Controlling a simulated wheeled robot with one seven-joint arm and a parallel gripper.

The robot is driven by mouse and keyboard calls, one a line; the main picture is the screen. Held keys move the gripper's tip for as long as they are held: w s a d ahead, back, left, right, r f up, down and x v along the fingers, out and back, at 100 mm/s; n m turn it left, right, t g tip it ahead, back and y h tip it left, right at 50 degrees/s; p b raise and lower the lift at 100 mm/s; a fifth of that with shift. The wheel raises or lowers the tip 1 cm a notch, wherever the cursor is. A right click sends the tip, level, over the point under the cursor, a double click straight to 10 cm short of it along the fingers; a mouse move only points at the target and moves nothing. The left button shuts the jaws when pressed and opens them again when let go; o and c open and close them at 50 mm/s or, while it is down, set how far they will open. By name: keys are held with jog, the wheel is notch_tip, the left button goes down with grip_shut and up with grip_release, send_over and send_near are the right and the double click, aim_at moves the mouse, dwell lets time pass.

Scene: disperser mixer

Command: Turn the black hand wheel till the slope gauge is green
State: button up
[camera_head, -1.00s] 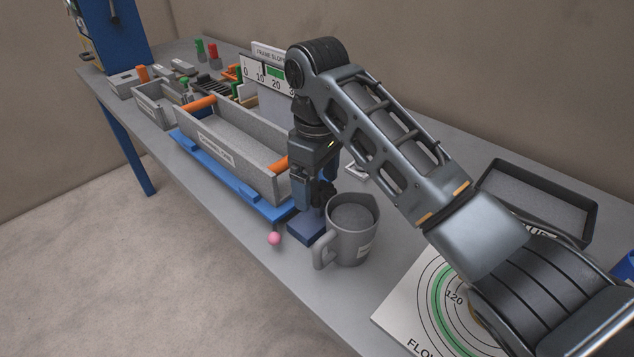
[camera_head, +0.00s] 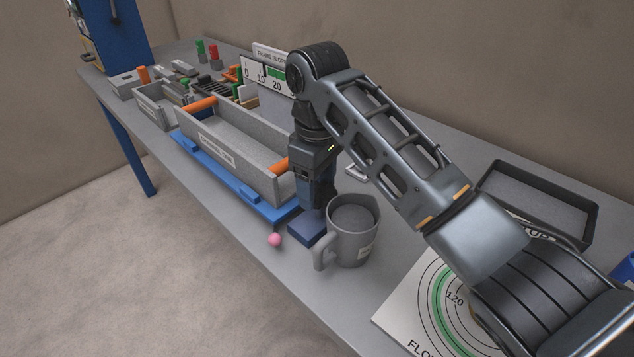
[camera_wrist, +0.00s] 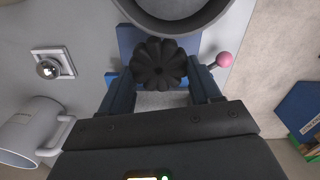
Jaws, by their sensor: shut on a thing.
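The black hand wheel (camera_wrist: 160,64) is a dark, lobed knob over a blue block, seen in the wrist view. My gripper (camera_wrist: 162,78) is shut on it, with one finger on each side. In the head view my gripper (camera_head: 318,196) points down above the blue block (camera_head: 307,229), and its fingers mostly hide the wheel. The slope gauge (camera_head: 265,73) stands behind the trough, with a scale and a green band. My arm covers its right end, and its pointer reading is too small to tell surely.
A grey mug (camera_head: 350,237) stands very close to my gripper. A pink ball knob (camera_head: 274,240) sticks out at the table's front edge. A grey trough (camera_head: 237,150) on a blue frame lies to the left. A black tray (camera_head: 537,203) and a round dial board (camera_head: 420,300) lie right.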

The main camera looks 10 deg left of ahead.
jog(key=shift+r+p, duration=0.1)
jog(key=shift+p, duration=0.2)
jog(key=m+p, duration=0.2)
jog(key=p, duration=0.1)
jog(key=shift+r+m, duration=0.25)
jog(key=shift+m, duration=0.05)
jog(key=m+p, duration=0.2)
jog(key=shift+w+f+m+p, duration=0.1)
jog(key=shift+m+p, duration=0.2)
jog(key=shift+p, duration=0.1)
jog(key=m, duration=0.1)
jog(key=m+p, duration=0.1)
jog(key=m, duration=0.1)
jog(key=shift+w+d+f+m, duration=0.1)
jog(key=shift+d+f+m, duration=0.05)
jog(key=shift+m, duration=0.15)
jog(key=m, duration=0.4)
jog(key=shift+d+m, duration=0.15)
jog(key=shift+m, duration=0.25)
jog(key=shift+w, duration=0.1)
jog(key=o, duration=1.1)
jog(key=shift+c, duration=0.2)
